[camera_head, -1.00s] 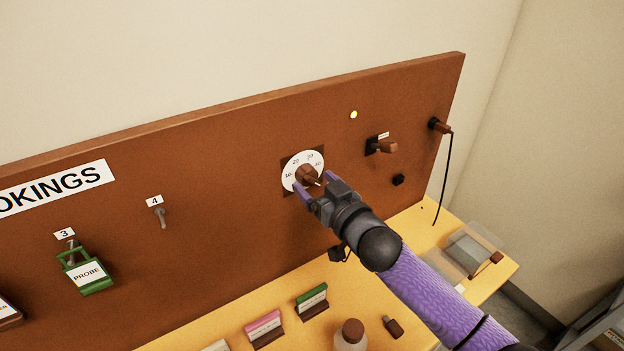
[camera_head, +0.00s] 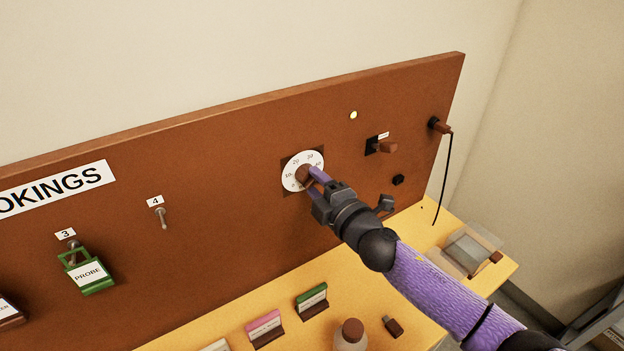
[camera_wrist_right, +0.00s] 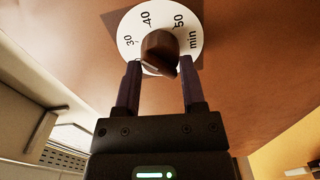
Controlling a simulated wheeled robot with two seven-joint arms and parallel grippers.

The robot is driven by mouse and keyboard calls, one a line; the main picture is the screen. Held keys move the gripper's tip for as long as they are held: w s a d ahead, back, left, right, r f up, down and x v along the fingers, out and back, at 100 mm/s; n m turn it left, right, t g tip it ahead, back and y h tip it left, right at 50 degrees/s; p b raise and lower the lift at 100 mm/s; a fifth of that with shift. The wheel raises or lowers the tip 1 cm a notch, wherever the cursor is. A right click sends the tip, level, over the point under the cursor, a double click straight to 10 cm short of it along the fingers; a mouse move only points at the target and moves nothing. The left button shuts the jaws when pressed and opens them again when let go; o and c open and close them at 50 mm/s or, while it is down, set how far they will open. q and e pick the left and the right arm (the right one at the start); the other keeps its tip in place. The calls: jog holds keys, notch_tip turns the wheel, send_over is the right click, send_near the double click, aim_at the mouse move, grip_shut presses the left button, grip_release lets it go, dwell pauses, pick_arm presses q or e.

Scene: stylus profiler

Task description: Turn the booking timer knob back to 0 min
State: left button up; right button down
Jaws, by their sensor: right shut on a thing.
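The booking timer has a white dial (camera_head: 290,178) with a brown knob (camera_head: 304,175) at its centre, on the brown board. In the head view the numbers 10 to 40 show on the dial's upper part; its lower part is partly hidden. In the right wrist view the knob (camera_wrist_right: 160,52) stands between my fingers, with 30, 40, 50 and "min" readable on the dial (camera_wrist_right: 130,28). My right gripper (camera_head: 312,177) is shut on the knob. Where the knob's pointer stands cannot be read. My left gripper is not in view.
Right of the dial are a brown switch handle (camera_head: 386,147), a small black knob (camera_head: 398,180) and a plug with a cord (camera_head: 440,126). A lit yellow lamp (camera_head: 353,115) is above. A bottle (camera_head: 350,338) and small cards (camera_head: 311,298) stand on the yellow shelf below.

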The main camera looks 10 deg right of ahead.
jog(key=n, duration=0.7)
jog(key=shift+n, duration=0.3)
jog(key=n, duration=0.6)
jog(key=shift+r, duration=0.1)
jog(key=n, duration=0.5)
jog(key=shift+n, duration=0.3)
jog(key=n, duration=0.4)
jog(key=shift+n, duration=0.3)
jog(key=n, duration=1.2)
jog(key=shift+n, duration=0.4)
jog(key=n, duration=0.6)
jog(key=shift+n, duration=0.3)
jog(key=n, duration=0.3)
jog(key=shift+a+r, duration=0.1)
jog(key=c, duration=0.8)
grip_release()
jog(key=shift+f, duration=0.2)
jog(key=shift+o, duration=0.6)
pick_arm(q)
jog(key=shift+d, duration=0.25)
